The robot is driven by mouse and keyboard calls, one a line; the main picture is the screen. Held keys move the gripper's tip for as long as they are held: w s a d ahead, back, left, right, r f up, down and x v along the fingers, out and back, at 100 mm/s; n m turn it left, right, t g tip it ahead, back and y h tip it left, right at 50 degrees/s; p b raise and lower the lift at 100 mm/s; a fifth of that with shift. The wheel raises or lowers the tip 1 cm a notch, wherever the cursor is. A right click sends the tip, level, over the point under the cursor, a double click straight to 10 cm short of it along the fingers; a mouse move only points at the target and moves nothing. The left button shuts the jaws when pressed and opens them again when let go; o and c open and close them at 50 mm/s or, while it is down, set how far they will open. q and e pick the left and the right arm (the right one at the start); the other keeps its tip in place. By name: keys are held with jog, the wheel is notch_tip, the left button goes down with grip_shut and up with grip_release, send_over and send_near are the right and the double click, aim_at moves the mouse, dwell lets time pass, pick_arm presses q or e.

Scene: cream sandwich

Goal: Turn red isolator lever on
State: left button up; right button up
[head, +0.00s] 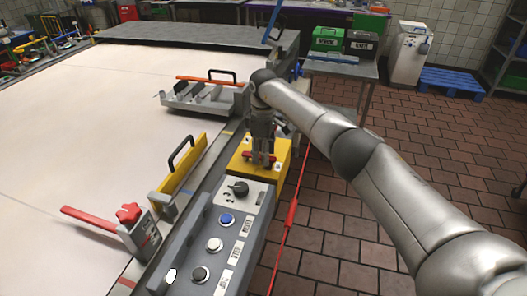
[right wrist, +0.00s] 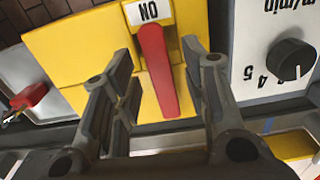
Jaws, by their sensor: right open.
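The red lever (right wrist: 157,70) is on a yellow isolator box (right wrist: 85,45). In the right wrist view it runs down from beside a white "ON" label (right wrist: 149,12); I cannot tell which end is the pivot. In the head view, parts of the lever (head: 248,155) show on the yellow box (head: 281,150) below my right gripper (head: 262,152). My right gripper (right wrist: 160,75) is open over the box, with the lever between its fingers in the picture. I cannot tell whether they touch it. The gripper hides part of the box. My left gripper is not in view.
A red-handled device (head: 130,214) and yellow handled plate (head: 180,175) stand along the white conveyor (head: 90,130). Tiled floor (head: 340,240) lies to the right.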

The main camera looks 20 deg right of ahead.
jog(key=shift+r, duration=0.15)
notch_tip(320, 180, up, 12)
dwell(0.4)
jog(key=shift+s+f, duration=0.1)
jog(key=shift+f, duration=0.15)
